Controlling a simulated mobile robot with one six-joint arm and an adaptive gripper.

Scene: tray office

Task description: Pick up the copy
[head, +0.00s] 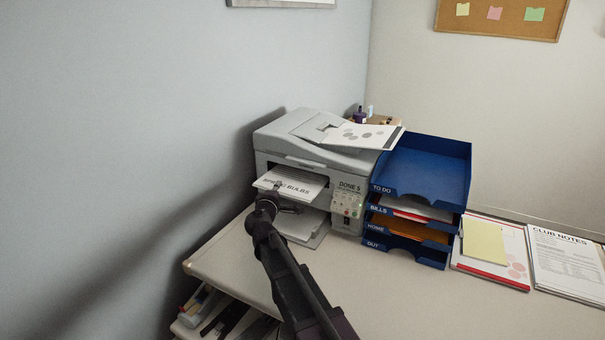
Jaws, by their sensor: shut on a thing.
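The copy (300,184), a white sheet with "SPRING BULBS" in print, lies on the output shelf of the grey printer (330,162), partly inside the slot. My gripper (277,189) is at the front edge of the sheet and is shut on it. The fingertips are small and dark, so their exact hold is hard to see. The printer's display reads "DONE" with a figure after it. A sheet with grey spots (362,136) rests on the slanted feeder on top of the printer.
A blue tray stack (423,153), labelled TO DO, BILLS, HOME and OUT, stands right of the printer. Papers, a yellow pad (483,243) and club notes (570,262) lie at the right. A lower shelf (215,315) holds items at front left. The front desk is clear.

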